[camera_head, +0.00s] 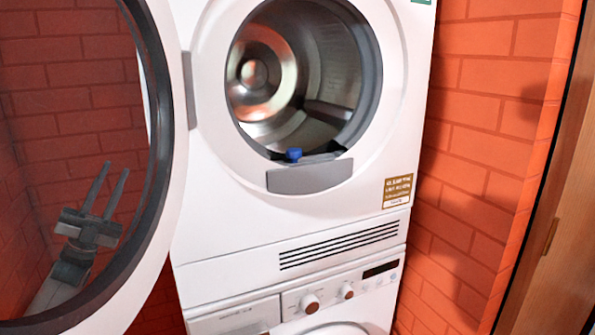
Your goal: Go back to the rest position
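My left gripper (107,188) shows at the lower left, seen through the glass of the open dryer door. Its two fingers point up, stand apart and hold nothing. The dryer (225,205) is white, with its round drum (262,85) open to view. Its door (172,190) is swung open to the left. A small blue object (294,155) is at the lower rim of the drum opening. My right gripper is not in view.
A white washing machine (370,313) stands below the dryer. Orange brick walls (485,130) are behind and to the right. A wooden door or panel (560,240) is at the far right. The open dryer door lies between the camera and my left gripper.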

